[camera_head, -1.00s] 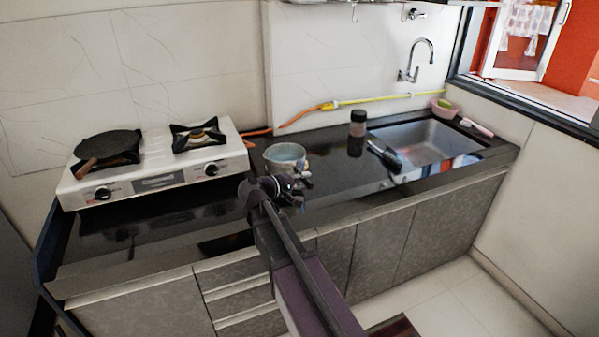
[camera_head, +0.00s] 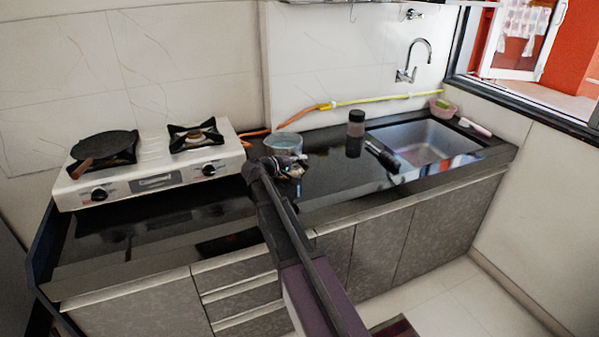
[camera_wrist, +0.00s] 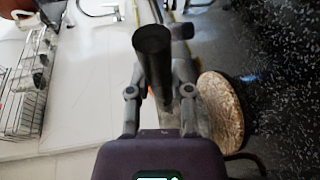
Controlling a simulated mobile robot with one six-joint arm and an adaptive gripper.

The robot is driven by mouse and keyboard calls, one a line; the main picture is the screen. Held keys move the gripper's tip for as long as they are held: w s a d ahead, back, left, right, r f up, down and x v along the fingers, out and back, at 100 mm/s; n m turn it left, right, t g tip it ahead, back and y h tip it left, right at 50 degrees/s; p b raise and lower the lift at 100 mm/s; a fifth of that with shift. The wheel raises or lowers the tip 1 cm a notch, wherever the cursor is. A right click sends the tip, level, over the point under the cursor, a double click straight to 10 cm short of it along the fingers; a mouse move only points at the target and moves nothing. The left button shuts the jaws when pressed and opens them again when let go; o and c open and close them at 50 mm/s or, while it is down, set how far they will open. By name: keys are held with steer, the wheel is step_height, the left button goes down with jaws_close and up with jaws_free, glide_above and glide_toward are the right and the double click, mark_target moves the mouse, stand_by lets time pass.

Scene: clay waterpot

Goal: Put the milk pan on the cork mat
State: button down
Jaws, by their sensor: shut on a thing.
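The milk pan (camera_head: 284,140) is a light blue-grey round pot in the head view, over the back of the dark counter, left of the dark jar. My gripper (camera_head: 284,165) is just in front of it and hides its lower part. In the wrist view my gripper (camera_wrist: 162,100) is shut on a dark round handle (camera_wrist: 152,60), which I take to be the pan's; the pan's body is mostly hidden there. The cork mat (camera_wrist: 220,106), a round speckled tan disc, lies on the dark counter right of the fingers in the wrist view. I cannot make it out in the head view.
A white two-burner stove (camera_head: 158,180) with a dark flat pan (camera_head: 103,144) stands left. The dark jar (camera_head: 355,130), a black-handled item (camera_head: 382,155) and the sink (camera_head: 430,142) are right. A yellow hose (camera_head: 370,100) runs along the wall. The counter front left of my gripper is clear.

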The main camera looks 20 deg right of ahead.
step_height(320, 180, down, 4)
steer(key=b, duration=0.3)
steer(key=shift+r+b, duration=0.25)
steer(key=shift+b, duration=0.05)
steer(key=c, duration=0.5)
jaws_free()
steer(key=shift+c, duration=0.2)
steer(key=shift+a+r, duration=0.1)
steer(key=shift+a, duration=0.05)
steer(key=p+v, duration=0.2)
steer(key=v, duration=0.9)
steer(key=shift+a+p, duration=0.3)
steer(key=shift+a, duration=0.05)
steer(key=shift+s, duration=0.15)
